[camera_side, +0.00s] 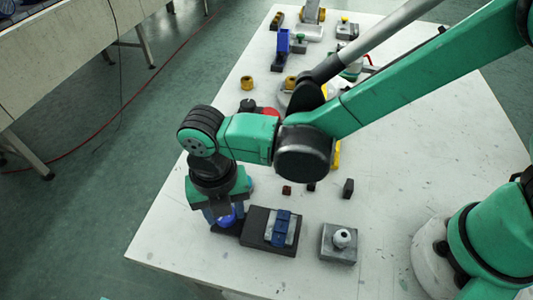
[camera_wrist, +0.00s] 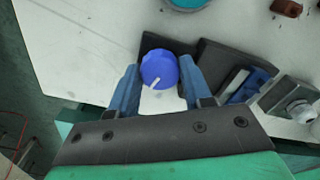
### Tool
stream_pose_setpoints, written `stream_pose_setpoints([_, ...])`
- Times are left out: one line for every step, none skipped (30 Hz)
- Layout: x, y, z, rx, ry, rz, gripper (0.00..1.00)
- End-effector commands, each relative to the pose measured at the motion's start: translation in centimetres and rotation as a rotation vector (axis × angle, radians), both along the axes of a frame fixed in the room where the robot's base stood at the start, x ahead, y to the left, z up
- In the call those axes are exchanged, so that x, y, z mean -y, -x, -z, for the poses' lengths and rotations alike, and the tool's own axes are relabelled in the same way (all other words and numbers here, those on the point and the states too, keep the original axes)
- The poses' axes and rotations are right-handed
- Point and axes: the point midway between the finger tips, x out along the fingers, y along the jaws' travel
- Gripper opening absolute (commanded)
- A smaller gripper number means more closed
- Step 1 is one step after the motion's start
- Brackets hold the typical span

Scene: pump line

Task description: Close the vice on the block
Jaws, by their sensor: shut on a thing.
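My gripper (camera_side: 226,212) is low at the near left part of the table, pointing down. In the wrist view its two blue fingers (camera_wrist: 160,72) are shut on a round blue knob (camera_wrist: 159,68) with a white mark, one on each side. The knob sits at a dark base plate (camera_wrist: 150,42); in the side view the blue knob (camera_side: 227,218) is partly hidden by my gripper. Right beside it is a dark block with a blue and grey fitting (camera_side: 282,228). I cannot tell for sure which fixture is the vice, and no block between jaws is clearly visible.
A grey plate with a white ball-shaped knob (camera_side: 342,239) stands to the right. Small dark blocks (camera_side: 348,188) lie behind. The front left of the white table (camera_side: 165,240) is bare.

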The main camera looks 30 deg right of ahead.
Motion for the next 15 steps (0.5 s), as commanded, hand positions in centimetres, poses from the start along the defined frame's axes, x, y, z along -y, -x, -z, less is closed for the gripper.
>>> stream_pose_setpoints([-0.01,-0.03,0.02,0.001,-0.001,-0.01,0.0])
stream_pose_setpoints([-0.02,-0.03,0.02,0.001,-0.001,-0.016,0.0])
stream_pose_setpoints([-0.02,-0.03,0.02,0.001,-0.001,-0.023,0.0])
stream_pose_setpoints([-0.02,-0.03,0.02,0.001,-0.001,-0.027,0.0])
stream_pose_setpoints([-0.02,-0.03,0.02,0.001,-0.001,-0.03,0.0])
stream_pose_setpoints([-0.02,-0.03,0.02,0.001,-0.001,-0.033,0.0])
stream_pose_setpoints([-0.02,-0.03,0.02,0.001,-0.001,-0.034,0.0])
stream_pose_setpoints([-0.02,-0.03,0.02,0.001,-0.001,-0.035,0.0])
stream_pose_setpoints([-0.02,-0.03,0.02,0.001,-0.001,-0.036,0.0])
stream_pose_setpoints([-0.02,-0.03,0.02,0.001,-0.001,-0.037,0.0])
stream_pose_setpoints([-0.02,-0.03,0.02,0.001,-0.001,-0.037,0.0])
stream_pose_setpoints([-0.02,-0.03,0.02,0.001,-0.001,-0.037,0.0])
stream_pose_setpoints([-0.02,-0.03,0.02,0.001,-0.001,-0.037,0.0])
stream_pose_setpoints([-0.02,-0.03,0.02,0.001,-0.001,-0.037,0.0])
stream_pose_setpoints([-0.02,-0.03,0.02,0.001,-0.001,-0.036,0.0])
